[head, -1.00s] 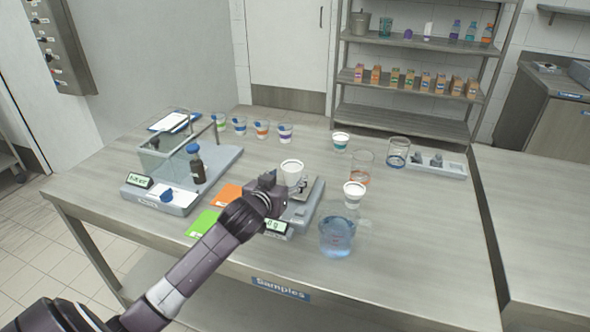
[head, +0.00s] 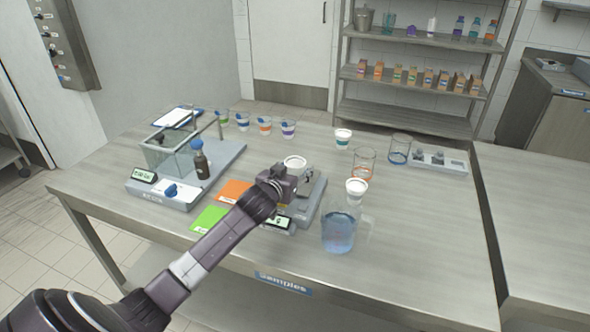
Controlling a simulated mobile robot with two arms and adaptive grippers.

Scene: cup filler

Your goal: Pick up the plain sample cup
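A plain white cup (head: 295,161) stands on the small grey scale (head: 312,205) in the middle of the table. My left gripper (head: 291,178) is right at this cup, on its near side, and hides its lower part. The gripper's fingers are not clear, so I cannot tell whether they are open or whether they touch the cup. Another white-topped cup (head: 356,187) stands to the right, behind the beaker of bluish liquid (head: 339,232); its lower part is unclear. My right gripper is not in view.
A larger balance (head: 170,195) with a glass shield and a brown bottle (head: 200,162) stands left. Orange (head: 234,190) and green (head: 209,217) cards lie beside my forearm. Banded cups (head: 264,125), a teal-banded cup (head: 343,138) and glass beakers (head: 399,150) stand behind. The right front is clear.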

